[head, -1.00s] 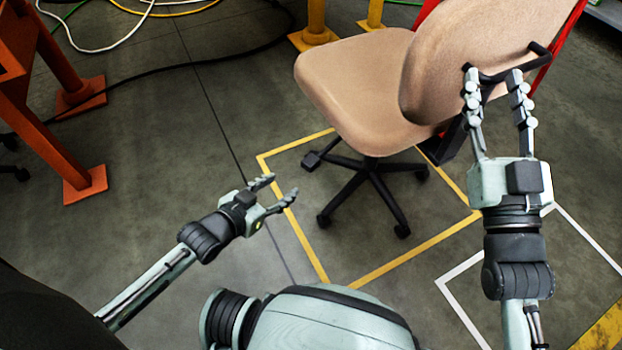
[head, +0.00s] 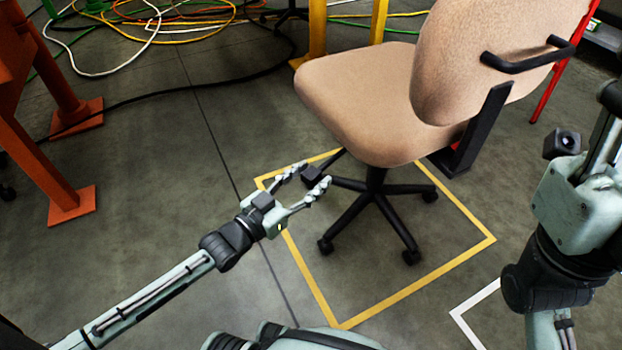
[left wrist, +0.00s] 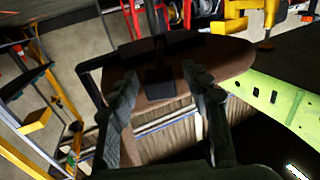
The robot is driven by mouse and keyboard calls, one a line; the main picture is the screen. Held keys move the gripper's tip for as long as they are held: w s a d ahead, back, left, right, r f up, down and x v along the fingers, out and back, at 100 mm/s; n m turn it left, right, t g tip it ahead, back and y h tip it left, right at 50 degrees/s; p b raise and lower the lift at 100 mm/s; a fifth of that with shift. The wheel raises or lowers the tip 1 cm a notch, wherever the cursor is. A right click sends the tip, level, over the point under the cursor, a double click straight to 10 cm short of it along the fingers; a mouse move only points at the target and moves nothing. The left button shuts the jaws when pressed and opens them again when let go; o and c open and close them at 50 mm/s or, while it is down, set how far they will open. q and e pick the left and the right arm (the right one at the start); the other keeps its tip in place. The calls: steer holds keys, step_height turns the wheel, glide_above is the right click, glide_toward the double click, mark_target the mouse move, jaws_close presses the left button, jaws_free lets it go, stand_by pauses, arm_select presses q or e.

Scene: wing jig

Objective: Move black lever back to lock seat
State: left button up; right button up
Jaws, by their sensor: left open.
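A tan office chair (head: 350,95) stands on a black wheeled base (head: 376,195), with its backrest (head: 470,60) at the right. A black bar handle (head: 530,60) crosses the back of the backrest. I cannot make out a separate black lever in the head view. My left gripper (head: 312,176) is open and empty, left of the base and lower than the seat. In the left wrist view its fingers (left wrist: 160,85) are apart, with the brown seat (left wrist: 225,50) and a black mechanism (left wrist: 160,80) beyond them. My right gripper is at the right edge, its fingers hardly readable.
A yellow floor square (head: 420,285) surrounds the chair base, with a white line (head: 475,310) at its lower right. Orange posts (head: 72,203) stand at the left. Cables (head: 170,20) lie at the back. The grey floor between is clear.

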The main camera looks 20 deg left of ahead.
arm_select(q)
steer(key=shift+w+d, duration=0.15)
steer(key=shift+w, duration=0.15)
jaws_close()
stand_by(0.3)
